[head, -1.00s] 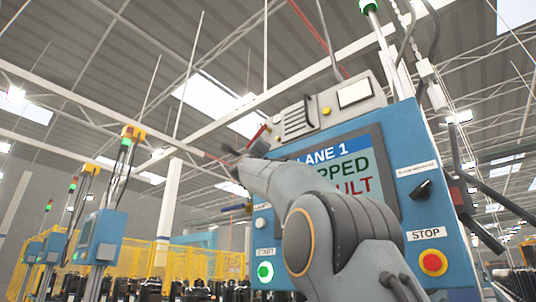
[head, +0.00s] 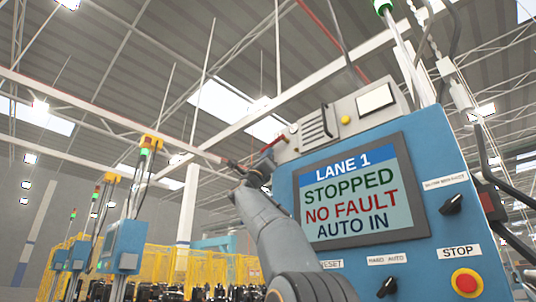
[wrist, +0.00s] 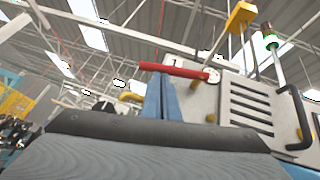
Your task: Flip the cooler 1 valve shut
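The red lever of the valve (wrist: 172,70) lies nearly level in the wrist view, in front of a pale plate marked "1" (wrist: 175,60). Its right end meets a light round pivot beside the grey louvred box. In the head view the red lever (head: 272,144) sticks out at the box's left side. My gripper (wrist: 161,78) shows as two blue fingers close together, with no clear gap. Their tips are just under the lever, touching or very near; I cannot tell which. In the head view my gripper (head: 246,172) is small and dark, below and left of the lever.
The blue control panel (head: 440,240) has a screen (head: 352,195) reading "LANE 1 STOPPED NO FAULT AUTO IN". Black knobs and a red STOP button (head: 467,283) sit on it. A grey louvred box (head: 318,127) is above. Yellow fencing (head: 190,265) stands behind.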

